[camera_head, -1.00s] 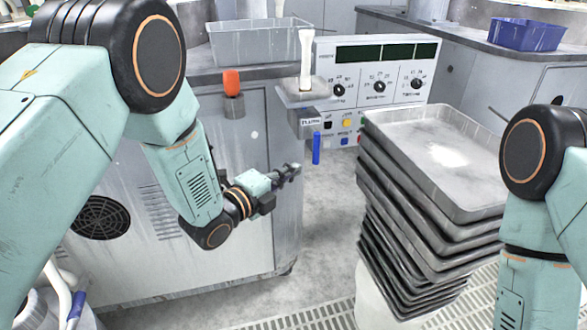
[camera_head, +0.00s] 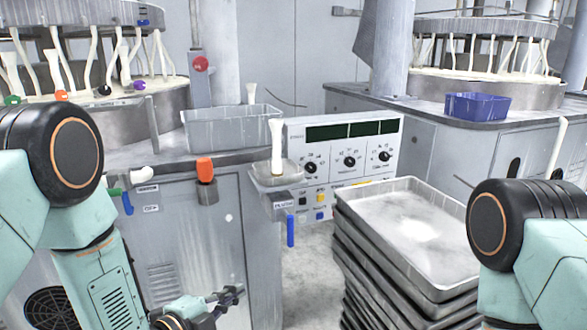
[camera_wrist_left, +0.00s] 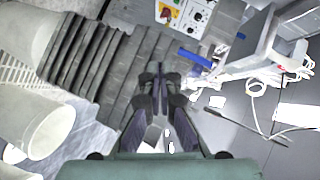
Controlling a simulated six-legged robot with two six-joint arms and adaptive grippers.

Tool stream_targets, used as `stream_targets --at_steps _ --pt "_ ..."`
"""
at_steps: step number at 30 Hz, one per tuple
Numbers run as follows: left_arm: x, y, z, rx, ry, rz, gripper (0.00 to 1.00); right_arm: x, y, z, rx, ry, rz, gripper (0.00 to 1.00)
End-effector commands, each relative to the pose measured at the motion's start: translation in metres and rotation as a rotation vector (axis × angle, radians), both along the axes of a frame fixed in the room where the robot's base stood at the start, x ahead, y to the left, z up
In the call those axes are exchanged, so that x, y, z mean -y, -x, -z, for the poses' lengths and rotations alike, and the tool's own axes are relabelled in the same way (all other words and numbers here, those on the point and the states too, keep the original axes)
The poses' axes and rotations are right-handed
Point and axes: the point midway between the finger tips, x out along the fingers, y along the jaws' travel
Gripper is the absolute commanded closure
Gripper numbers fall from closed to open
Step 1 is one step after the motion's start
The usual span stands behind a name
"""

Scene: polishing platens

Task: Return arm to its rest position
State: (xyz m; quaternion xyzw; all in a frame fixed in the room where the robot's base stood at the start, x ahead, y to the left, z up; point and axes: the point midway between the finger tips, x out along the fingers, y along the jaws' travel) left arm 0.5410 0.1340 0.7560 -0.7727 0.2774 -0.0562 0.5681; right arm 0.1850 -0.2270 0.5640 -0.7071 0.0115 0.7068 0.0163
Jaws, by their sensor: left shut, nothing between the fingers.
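My left gripper (camera_head: 228,298) is low in the head view, in front of the grey cabinet (camera_head: 222,235), with empty, closed fingers. In the left wrist view the gripper (camera_wrist_left: 161,88) shows with its fingers together and nothing between them. My left arm comes in from the left and bends downward. My right arm shows at the right edge; its gripper is out of the picture.
A stack of grey metal trays (camera_head: 398,205) stands right of the left gripper. Behind it is a control panel (camera_head: 345,150) with dials. A grey bin (camera_head: 232,112) and a blue bin (camera_head: 478,94) sit on the worktops. Floor shows between cabinet and stack.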

Motion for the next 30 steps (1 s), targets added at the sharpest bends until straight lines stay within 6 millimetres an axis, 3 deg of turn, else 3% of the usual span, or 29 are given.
stream_targets --at_steps 5,8,11,15,21,24,27,30 --pt "-0.024 0.034 0.055 -0.408 0.229 -0.239 1.0 0.0 0.0 0.0 0.0 0.0 0.0 0.52" --pt "-0.039 0.069 0.091 -0.643 0.356 -0.427 1.0 0.0 0.0 -0.001 0.0 0.0 0.0 0.52" --pt "-0.054 0.117 0.125 -0.869 0.472 -0.653 1.0 0.0 0.0 -0.002 0.0 0.0 0.0 0.52" --pt "-0.074 0.2 0.161 -1.134 0.592 -1.012 1.0 0.0 0.0 -0.003 0.0 0.0 0.0 0.52" --pt "-0.092 0.307 0.179 -1.343 0.603 -1.398 1.0 0.0 0.0 -0.005 0.0 0.0 0.0 0.52" --pt "-0.095 0.34 0.18 -1.389 0.559 -1.46 1.0 0.0 0.0 -0.006 0.0 0.0 0.0 0.52" --pt "-0.094 0.354 0.183 -1.413 0.535 -1.473 1.0 0.0 0.0 -0.007 0.0 0.0 0.0 0.52" --pt "-0.094 0.357 0.184 -1.418 0.531 -1.474 1.0 0.0 0.0 -0.007 0.0 0.0 0.0 0.52"
